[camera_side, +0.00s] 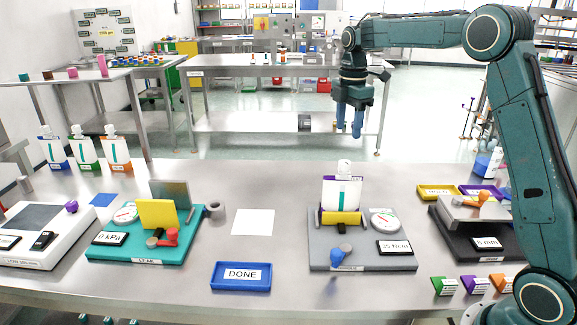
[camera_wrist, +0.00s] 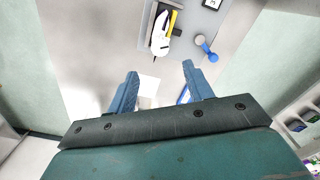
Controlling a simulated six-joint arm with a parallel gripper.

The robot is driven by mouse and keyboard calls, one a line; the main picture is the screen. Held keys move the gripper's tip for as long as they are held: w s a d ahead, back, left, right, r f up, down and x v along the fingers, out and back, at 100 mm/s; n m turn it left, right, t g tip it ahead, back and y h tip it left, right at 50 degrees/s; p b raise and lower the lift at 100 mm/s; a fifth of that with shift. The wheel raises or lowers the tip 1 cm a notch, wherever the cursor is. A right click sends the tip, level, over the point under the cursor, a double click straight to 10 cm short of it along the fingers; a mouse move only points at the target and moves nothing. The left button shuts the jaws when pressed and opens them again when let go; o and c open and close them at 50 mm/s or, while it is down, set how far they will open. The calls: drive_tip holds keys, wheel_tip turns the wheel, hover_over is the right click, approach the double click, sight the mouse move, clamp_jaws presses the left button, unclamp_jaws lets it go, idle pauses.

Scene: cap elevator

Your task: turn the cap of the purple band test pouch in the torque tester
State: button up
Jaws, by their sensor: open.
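The pouch (camera_side: 342,190) stands upright in the grey torque tester (camera_side: 325,258), behind a yellow clamp bar (camera_side: 341,218). In the wrist view the pouch (camera_wrist: 160,38) lies beyond my fingertips on the tester's plate (camera_wrist: 200,18). The tester has a round dial (camera_side: 384,221), a display (camera_side: 395,247) and a blue lever (camera_side: 337,257). My gripper (camera_side: 348,126) is open and empty, pointing down, above and apart from the cap; it also shows in the wrist view (camera_wrist: 160,73).
A teal leak tester (camera_side: 130,246) with an upright yellow plate and a blue DONE tray (camera_side: 241,276) are to the left. Several pouches (camera_side: 85,150) stand at back left. A black-based device (camera_side: 470,240) and coloured trays are at right. A white sheet (camera_side: 253,222) lies mid-table.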

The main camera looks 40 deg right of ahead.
sight(345, 162)
wheel_tip(345, 162, down, 10)
drive_tip(key=shift+f, duration=0.1)
idle(0.4)
drive_tip(key=c, duration=1)
drive_tip(key=shift+m, duration=2.3)
drive_tip(key=o, duration=1)
